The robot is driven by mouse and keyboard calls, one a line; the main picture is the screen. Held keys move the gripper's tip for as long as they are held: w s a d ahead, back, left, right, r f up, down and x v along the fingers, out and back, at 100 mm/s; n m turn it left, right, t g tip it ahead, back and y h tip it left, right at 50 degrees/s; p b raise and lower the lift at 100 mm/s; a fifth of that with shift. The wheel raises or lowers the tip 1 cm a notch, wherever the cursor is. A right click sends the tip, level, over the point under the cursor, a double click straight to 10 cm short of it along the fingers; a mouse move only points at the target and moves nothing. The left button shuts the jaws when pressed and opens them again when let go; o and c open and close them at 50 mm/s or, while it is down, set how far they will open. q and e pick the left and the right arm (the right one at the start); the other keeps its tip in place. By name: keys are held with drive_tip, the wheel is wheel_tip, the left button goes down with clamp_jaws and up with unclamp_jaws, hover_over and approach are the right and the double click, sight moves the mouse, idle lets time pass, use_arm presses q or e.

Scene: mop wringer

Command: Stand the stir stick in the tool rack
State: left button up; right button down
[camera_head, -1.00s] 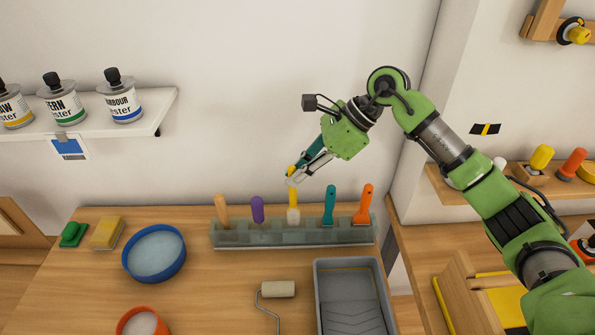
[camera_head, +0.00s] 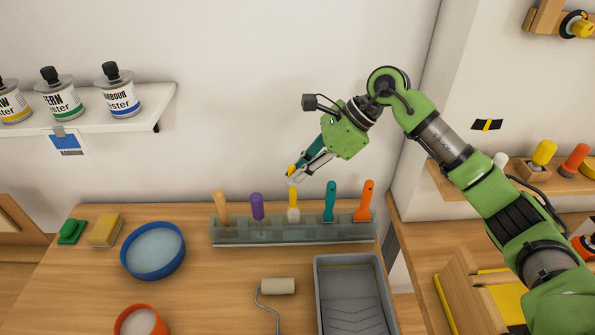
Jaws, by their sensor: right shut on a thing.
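The stir stick (camera_head: 293,198) is yellow with a pale, wide lower end. It is upright over the middle of the tool rack (camera_head: 240,237), a long, grey-green, see-through rack at the back of the wooden table. Its lower end overlaps the rack's top; I cannot tell how deep it sits in a slot. My right gripper (camera_head: 294,178) reaches in from the upper right and is shut on the stick's upper part, with a yellow tip showing above the fingers. My left gripper is out of view.
In the rack stand a tan handle (camera_head: 221,206), a purple handle (camera_head: 257,205), a teal tool (camera_head: 330,200) and an orange scraper (camera_head: 365,203). In front are a blue bowl (camera_head: 175,268), a roller (camera_head: 277,286) and a grey paint tray (camera_head: 322,300).

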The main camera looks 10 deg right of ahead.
drive_tip(key=b, duration=0.4)
hover_over(297, 205)
drive_tip(key=shift+s+f, duration=0.1)
drive_tip(key=shift+f, duration=2)
drive_tip(key=shift+p, duration=0.3)
drive_tip(key=c, duration=2)
unclamp_jaws()
drive_tip(key=v, duration=1.2)
drive_tip(key=shift+s+f, duration=0.1)
